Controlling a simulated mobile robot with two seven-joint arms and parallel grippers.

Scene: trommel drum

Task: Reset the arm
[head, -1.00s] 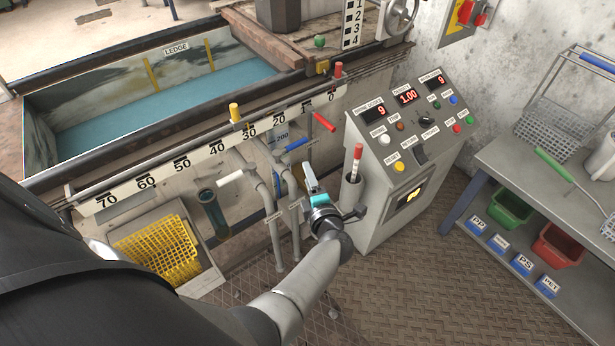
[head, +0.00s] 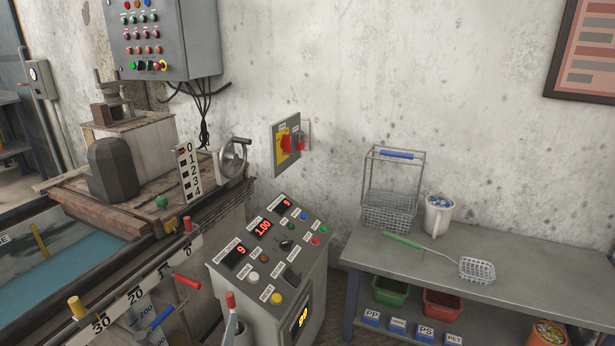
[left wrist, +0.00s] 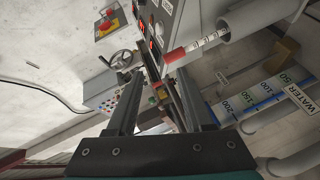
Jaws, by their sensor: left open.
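My left gripper (left wrist: 158,80) shows in the left wrist view. Its two dark fingers are apart with nothing between them. Beyond the fingers are the grey control console (left wrist: 167,22) and the handwheel (left wrist: 121,60). The red-ended rod (left wrist: 190,48) is beside the right finger, apart from it as far as I can tell. In the head view I cannot clearly make out the left gripper at the lower edge. My right gripper is in neither current view.
In the head view the console (head: 266,262) stands between the water tank (head: 55,278) and a grey bench (head: 420,270). A wire basket (head: 388,205), a mug (head: 438,215) and a green-handled strainer (head: 477,270) sit on the bench. A water scale (left wrist: 262,97) is right in the wrist view.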

